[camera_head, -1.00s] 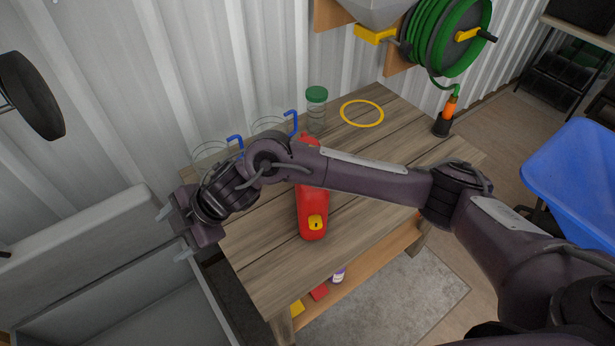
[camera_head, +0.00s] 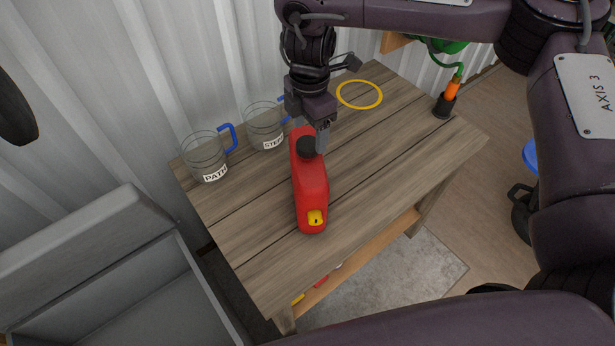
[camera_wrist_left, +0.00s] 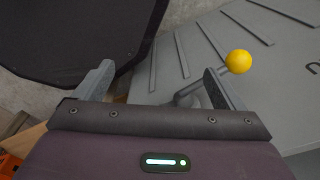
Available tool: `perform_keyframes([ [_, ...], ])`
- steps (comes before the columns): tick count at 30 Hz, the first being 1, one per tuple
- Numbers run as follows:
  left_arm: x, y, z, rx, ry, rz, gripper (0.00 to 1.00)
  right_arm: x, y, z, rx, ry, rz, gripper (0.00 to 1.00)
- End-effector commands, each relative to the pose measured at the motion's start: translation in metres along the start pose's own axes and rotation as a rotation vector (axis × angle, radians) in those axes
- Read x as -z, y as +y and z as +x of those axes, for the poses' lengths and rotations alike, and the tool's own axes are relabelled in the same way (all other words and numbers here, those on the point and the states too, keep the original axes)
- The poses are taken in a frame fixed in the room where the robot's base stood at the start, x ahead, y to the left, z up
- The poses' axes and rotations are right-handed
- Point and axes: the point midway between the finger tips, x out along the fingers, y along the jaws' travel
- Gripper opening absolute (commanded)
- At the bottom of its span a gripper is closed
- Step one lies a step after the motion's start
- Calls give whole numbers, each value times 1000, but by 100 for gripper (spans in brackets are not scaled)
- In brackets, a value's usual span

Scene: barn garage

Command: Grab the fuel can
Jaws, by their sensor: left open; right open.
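The red fuel can (camera_head: 311,189) stands on the wooden workbench (camera_head: 250,262), with a black cap (camera_head: 307,147) at its far end and a yellow patch at its near end. My right gripper (camera_head: 307,128) reaches down over the can's far end, close to the cap. It is open, with its fingers apart; I cannot tell whether they touch the can. My left gripper (camera_wrist_left: 158,70) shows only in the left wrist view, open and empty, away from the can. A yellow ball (camera_wrist_left: 238,61) and a grey ribbed surface are near its right finger.
Two clear measuring cups with blue handles, labelled PATH (camera_head: 205,157) and STEP (camera_head: 264,127), stand left of the can. A yellow ring (camera_head: 359,94) and an orange-tipped nozzle (camera_head: 448,98) are at the back right. An open grey box (camera_head: 120,270) is at the left.

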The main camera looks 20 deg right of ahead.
Motion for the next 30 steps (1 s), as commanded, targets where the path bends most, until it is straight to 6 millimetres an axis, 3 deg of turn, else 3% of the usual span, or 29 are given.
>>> perform_keyframes([
  [12,0,0,-11,0,-2,0,91,0,2,48,0,-1,0,68],
  [20,2,0,-10,0,1,0,91,0,3,51,-2,0,-1,68],
  [30,4,-1,-10,1,4,1,91,1,3,51,-2,0,-1,25],
])
